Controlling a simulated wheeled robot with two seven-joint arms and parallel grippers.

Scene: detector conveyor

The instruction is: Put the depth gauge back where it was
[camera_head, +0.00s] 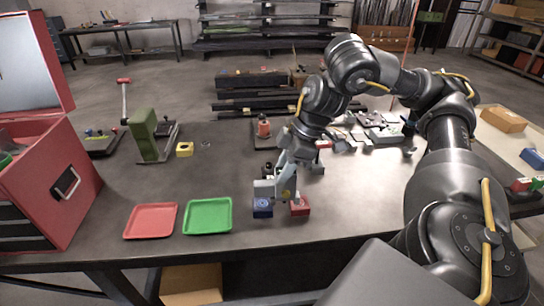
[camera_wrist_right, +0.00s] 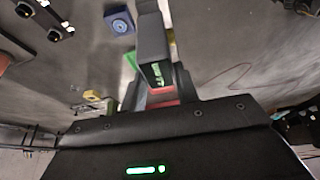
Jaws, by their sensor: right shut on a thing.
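My right gripper (camera_head: 287,190) is low over the front middle of the table. It is shut on a small red block (camera_head: 300,207), mostly hidden by the fingers in the right wrist view, where only a red strip (camera_wrist_right: 162,103) shows. A small blue block with a round dial-like face (camera_head: 262,208) stands just left of it; it also shows in the right wrist view (camera_wrist_right: 119,22), apart from the fingers. I cannot tell for sure which block is the depth gauge. My left gripper is not in view.
A green tray (camera_head: 208,230) and a red tray (camera_head: 151,234) lie at the front left. A red toolbox (camera_head: 75,185) stands at the far left. A green stand (camera_head: 145,135) and a yellow block (camera_head: 184,149) are behind. The table between trays and yellow block is clear.

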